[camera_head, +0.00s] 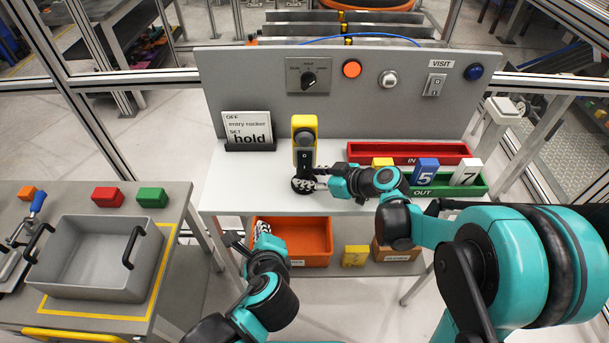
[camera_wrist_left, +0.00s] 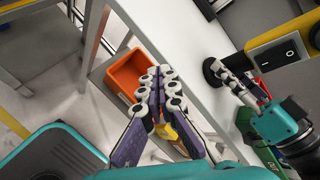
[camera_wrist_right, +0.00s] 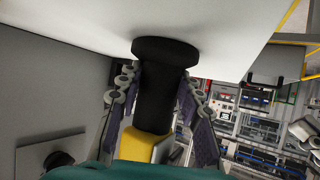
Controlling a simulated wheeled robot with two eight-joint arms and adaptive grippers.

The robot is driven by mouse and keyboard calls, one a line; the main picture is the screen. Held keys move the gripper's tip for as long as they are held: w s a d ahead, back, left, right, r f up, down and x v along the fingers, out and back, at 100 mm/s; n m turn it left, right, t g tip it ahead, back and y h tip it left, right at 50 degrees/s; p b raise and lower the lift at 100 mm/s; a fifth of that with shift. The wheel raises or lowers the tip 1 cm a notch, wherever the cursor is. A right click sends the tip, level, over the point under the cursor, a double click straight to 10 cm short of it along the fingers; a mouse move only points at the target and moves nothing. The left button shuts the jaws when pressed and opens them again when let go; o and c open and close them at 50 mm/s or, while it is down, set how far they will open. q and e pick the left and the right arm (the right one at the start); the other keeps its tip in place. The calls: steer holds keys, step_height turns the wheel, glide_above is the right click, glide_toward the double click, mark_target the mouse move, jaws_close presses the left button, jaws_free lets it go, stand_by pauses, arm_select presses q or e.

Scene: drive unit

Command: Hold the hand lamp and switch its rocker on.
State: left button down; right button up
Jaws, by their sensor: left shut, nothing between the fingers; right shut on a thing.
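The hand lamp (camera_head: 304,125) is yellow and black and stands upright on the white table. In the right wrist view the fingers flank the black handle (camera_wrist_right: 158,95). My left gripper (camera_head: 248,240) is shut and empty, in front of the table's front edge and apart from the lamp. Its closed fingertips fill the middle of the left wrist view (camera_wrist_left: 160,80).
A sign (camera_head: 248,129) reading "OFF entry rocker SET hold" stands left of the lamp. Behind is a grey panel (camera_head: 240,75) with a knob, buttons and a "VISIT" rocker. Red (camera_head: 365,148) and green trays with number blocks lie right. An orange bin (camera_head: 305,238) sits below.

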mark_target(304, 168)
arm_select(q)
steer(key=s+d+r+m+t+h, duration=0.2)
steer(key=d+r+m+t, duration=0.3)
steer(key=m, duration=0.8)
steer(key=d+r, duration=0.2)
steer(key=d, duration=0.2)
steer(key=shift+d+h, duration=0.35)
steer(key=shift+h, duration=0.05)
steer(key=w, duration=0.4)
steer(key=w+f, duration=0.1)
steer(key=w, duration=0.4)
steer(key=w+f, duration=0.1)
steer(key=w, duration=0.3)
steer(key=shift+w, duration=0.35)
